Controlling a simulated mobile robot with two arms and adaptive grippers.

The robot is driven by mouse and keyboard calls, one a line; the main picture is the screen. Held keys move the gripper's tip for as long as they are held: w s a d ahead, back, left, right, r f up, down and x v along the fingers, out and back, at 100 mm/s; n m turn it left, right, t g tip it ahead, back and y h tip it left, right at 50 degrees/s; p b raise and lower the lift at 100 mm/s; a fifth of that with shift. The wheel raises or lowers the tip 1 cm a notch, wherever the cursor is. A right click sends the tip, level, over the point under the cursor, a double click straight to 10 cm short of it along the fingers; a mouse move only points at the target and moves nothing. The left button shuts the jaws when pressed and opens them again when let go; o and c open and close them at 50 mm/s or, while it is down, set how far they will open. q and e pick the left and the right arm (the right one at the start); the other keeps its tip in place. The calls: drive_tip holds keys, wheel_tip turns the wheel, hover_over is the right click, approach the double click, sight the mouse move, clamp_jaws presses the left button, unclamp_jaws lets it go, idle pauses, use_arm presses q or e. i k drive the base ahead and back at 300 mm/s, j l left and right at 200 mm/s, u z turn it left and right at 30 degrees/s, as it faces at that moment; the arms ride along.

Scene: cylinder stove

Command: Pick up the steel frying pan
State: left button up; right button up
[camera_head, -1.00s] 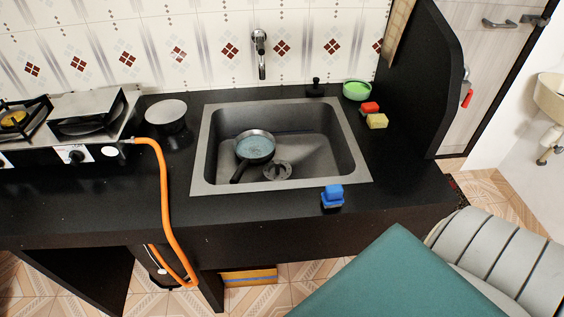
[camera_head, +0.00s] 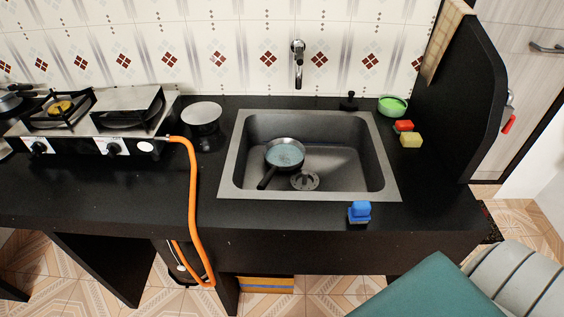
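The steel frying pan (camera_head: 285,154) lies in the sink basin (camera_head: 344,172), left of its middle. Its dark handle (camera_head: 267,178) points toward the lower left, toward the front of the basin. The inside of the pan looks bluish grey. The round drain strainer (camera_head: 304,181) is just right of the handle. Neither of my grippers shows in the head view, and nothing touches the pan from above.
A gas stove (camera_head: 110,122) stands left, with an orange hose (camera_head: 194,215) hanging over the counter front. The faucet (camera_head: 298,62) is above the sink. A blue item (camera_head: 360,212), sponges (camera_head: 411,140) and a green bowl (camera_head: 393,106) surround the sink. A dark partition (camera_head: 465,90) stands right.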

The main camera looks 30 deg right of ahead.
sight(284, 156)
drive_tip(key=i+z, duration=0.2)
drive_tip(key=z, duration=0.15)
drive_tip(key=i+j+z, duration=0.1)
drive_tip(key=z, duration=0.25)
drive_tip(key=i+j+z, duration=0.1)
drive_tip(key=i+z, duration=0.25)
drive_tip(key=k, duration=0.1)
